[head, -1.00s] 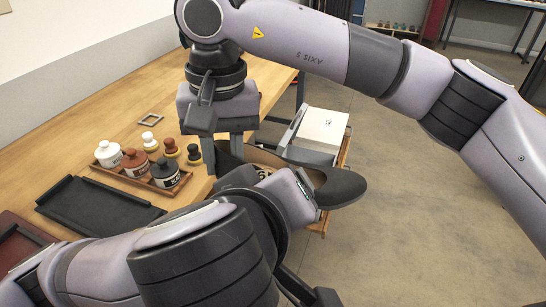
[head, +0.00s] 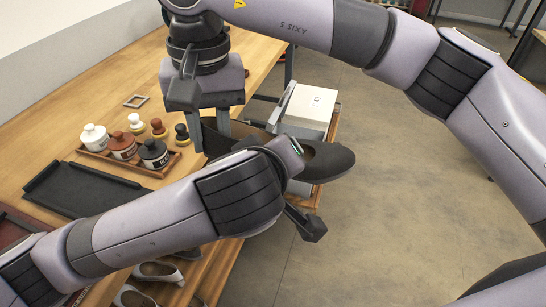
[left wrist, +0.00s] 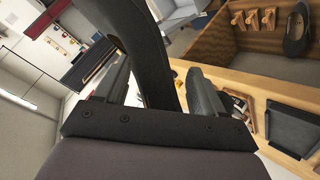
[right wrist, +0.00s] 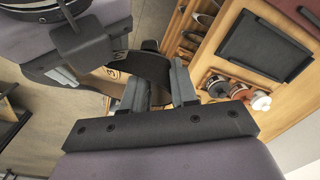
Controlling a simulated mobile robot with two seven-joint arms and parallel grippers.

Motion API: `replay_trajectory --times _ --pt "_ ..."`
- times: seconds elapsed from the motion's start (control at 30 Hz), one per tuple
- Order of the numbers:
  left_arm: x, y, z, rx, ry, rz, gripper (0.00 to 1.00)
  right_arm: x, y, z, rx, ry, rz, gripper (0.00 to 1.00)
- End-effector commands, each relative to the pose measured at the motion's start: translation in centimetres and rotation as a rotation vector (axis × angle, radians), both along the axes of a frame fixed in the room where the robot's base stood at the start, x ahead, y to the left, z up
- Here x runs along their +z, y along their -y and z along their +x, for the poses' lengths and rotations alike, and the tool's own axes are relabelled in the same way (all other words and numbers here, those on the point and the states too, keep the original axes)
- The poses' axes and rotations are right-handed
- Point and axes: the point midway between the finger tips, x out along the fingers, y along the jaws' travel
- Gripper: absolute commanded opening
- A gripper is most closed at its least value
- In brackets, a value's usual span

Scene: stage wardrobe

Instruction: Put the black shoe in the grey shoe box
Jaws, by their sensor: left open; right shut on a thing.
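The black shoe (head: 328,163) is held up beside the table's right edge in the head view. Its toe points right and my left arm hides part of it. My right gripper (head: 210,135) is shut on its rear part; the right wrist view shows the shoe (right wrist: 152,68) between the fingers. My left gripper (left wrist: 155,88) is open, with the dark shoe (left wrist: 145,45) passing between its fingers; I cannot tell whether they touch it.
On the wooden table (head: 120,110) are a black tray (head: 80,189) and a wooden tray of jars (head: 123,147). Small brushes (head: 158,128) stand behind it. Pale shoes (head: 158,271) lie low at the front. Open floor (head: 410,180) is to the right.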

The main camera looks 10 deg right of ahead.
Motion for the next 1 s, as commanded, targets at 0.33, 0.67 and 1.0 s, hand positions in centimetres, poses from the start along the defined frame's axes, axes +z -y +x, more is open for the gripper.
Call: replay_trajectory --times 0.33,0.67,1.0 --pt "0.1 0.0 0.0 -0.002 0.004 0.000 0.15 0.0 0.0 0.0 0.001 0.000 0.000 0.34" --pt "0.2 -0.1 0.1 0.002 0.007 0.003 0.00 -0.1 0.2 0.0 -0.001 -0.002 -0.008 0.57" --pt "0.5 0.0 0.2 0.001 0.013 -0.003 0.00 0.8 0.0 -0.1 0.001 -0.006 -0.004 0.57"
